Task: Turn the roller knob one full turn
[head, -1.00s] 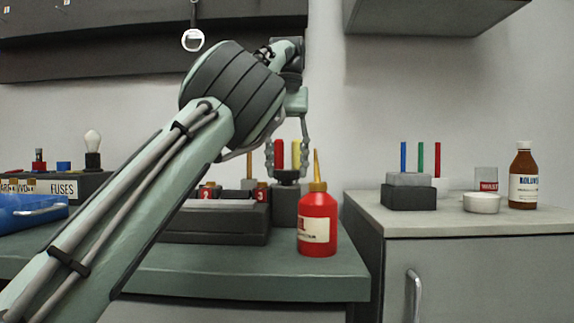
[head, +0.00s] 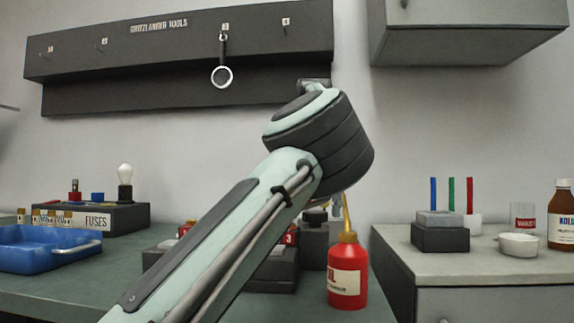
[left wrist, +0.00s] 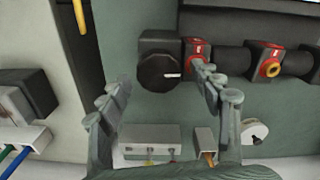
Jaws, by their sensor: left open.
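The black round knob (left wrist: 158,72) with a white mark sits on a dark block at the end of the dark roller (left wrist: 233,60). My left gripper (left wrist: 160,85) is open, with one finger on each side of the knob in the left wrist view; I cannot tell whether they touch it. In the head view, the dark block (head: 315,237) shows just past my left arm, which hides most of the gripper and the roller. My right gripper is not in view.
A red bottle (head: 346,275) with a yellow spout stands close, right of the block. A blue tray (head: 30,262) and fuse box (head: 95,220) are at the left. The right cabinet holds a grey block (head: 440,236), white dish (head: 518,246) and brown bottle (head: 562,215).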

